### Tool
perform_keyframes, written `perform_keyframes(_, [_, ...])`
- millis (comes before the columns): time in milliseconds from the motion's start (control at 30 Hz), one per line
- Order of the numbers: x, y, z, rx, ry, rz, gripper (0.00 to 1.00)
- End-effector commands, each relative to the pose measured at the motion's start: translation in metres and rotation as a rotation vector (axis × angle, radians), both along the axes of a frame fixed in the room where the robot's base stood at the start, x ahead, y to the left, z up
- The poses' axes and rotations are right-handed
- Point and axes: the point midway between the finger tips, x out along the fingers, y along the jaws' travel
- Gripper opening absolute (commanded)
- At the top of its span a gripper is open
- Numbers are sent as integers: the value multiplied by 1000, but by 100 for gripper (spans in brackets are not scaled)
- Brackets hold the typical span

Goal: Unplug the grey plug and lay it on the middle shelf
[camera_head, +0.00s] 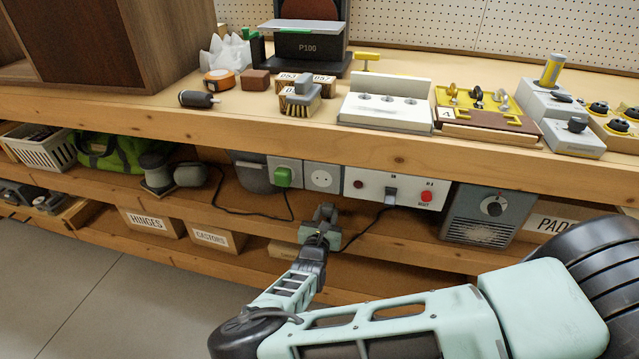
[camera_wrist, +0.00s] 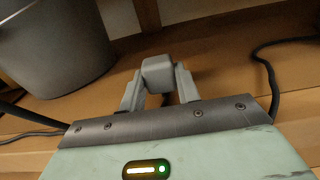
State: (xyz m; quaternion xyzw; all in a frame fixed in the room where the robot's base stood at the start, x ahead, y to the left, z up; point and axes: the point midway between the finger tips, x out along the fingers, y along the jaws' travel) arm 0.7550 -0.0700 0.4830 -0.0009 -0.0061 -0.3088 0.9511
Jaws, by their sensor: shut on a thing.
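My gripper (camera_head: 322,228) is at the front of the middle shelf (camera_head: 400,250), below the sockets. In the wrist view its two fingers (camera_wrist: 160,92) are shut on the grey plug (camera_wrist: 158,74), a small grey block. The plug is apart from the wall sockets; the white socket (camera_head: 322,179) above it is empty. Shelf wood (camera_wrist: 225,62) fills the view behind the plug; I cannot tell whether the plug touches it. A dark cord runs near the gripper in the head view, but its join to the plug is hidden.
A green plug (camera_head: 283,177) sits in the socket left of the white one. A switch panel (camera_head: 397,190) and a grey heater (camera_head: 487,213) stand to the right. A grey bin (camera_head: 253,172) is behind left; it also shows in the wrist view (camera_wrist: 55,45). The worktop (camera_head: 270,128) overhangs the shelf.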

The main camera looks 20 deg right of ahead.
Motion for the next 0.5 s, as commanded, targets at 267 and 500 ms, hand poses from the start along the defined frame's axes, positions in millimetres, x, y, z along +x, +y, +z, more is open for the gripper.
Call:
perform_keyframes(267, [-3,1,-17,12,21,1,0])
perform_keyframes(500, [-3,1,-22,11,22,2,0])
